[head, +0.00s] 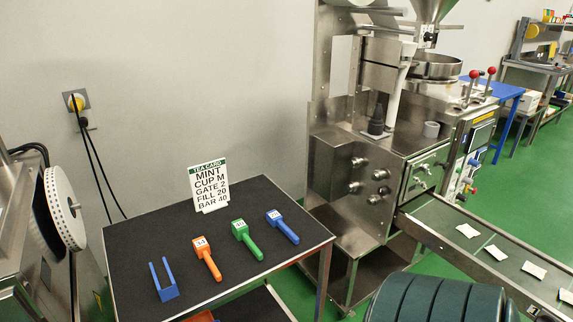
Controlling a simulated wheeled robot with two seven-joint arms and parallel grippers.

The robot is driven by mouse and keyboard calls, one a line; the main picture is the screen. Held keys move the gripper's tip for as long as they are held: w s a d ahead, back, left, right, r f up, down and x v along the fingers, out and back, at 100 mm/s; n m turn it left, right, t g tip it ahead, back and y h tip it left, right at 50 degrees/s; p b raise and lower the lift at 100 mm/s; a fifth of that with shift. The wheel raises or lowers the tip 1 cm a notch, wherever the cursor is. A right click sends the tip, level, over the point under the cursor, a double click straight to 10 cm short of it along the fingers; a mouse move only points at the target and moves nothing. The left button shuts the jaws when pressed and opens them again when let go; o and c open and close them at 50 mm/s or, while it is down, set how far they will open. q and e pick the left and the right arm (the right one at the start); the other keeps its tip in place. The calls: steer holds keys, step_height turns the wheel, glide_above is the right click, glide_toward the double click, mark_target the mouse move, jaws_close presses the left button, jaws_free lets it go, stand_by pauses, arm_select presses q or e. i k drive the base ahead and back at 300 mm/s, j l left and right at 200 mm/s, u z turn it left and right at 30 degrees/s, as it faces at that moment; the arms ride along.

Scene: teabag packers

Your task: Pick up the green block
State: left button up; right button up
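The green block (252,245) lies on the black-topped table (150,225). It has a square head with a white number label and a narrower handle pointing toward the lower right. It lies between a similar orange block (212,266) on its left and a blue block (287,231) on its right, apart from both. It is fully visible and nothing touches it from above. Neither of my grippers is in view.
A blue upright fork-shaped holder (167,283) stands at the table's front left. A tea card (209,186) stands at the back. A steel machine (345,165) and a conveyor (460,220) with several white packets are to the right. A dark ribbed rounded object (435,300) fills the bottom right.

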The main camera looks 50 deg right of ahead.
mark_target(240, 230)
steer(key=z, duration=1.4)
steer(key=u, duration=0.5)
steer(key=l+u, duration=1.1)
steer(key=l, duration=0.4)
steer(key=k+l+u, duration=0.15)
steer(key=l, duration=0.2)
steer(key=k+l, duration=0.1)
steer(key=l, duration=0.3)
steer(key=k+l+u, duration=0.1)
steer(key=l, duration=0.3)
steer(key=k+l, duration=0.1)
steer(key=l, duration=0.25)
steer(key=u, duration=0.05)
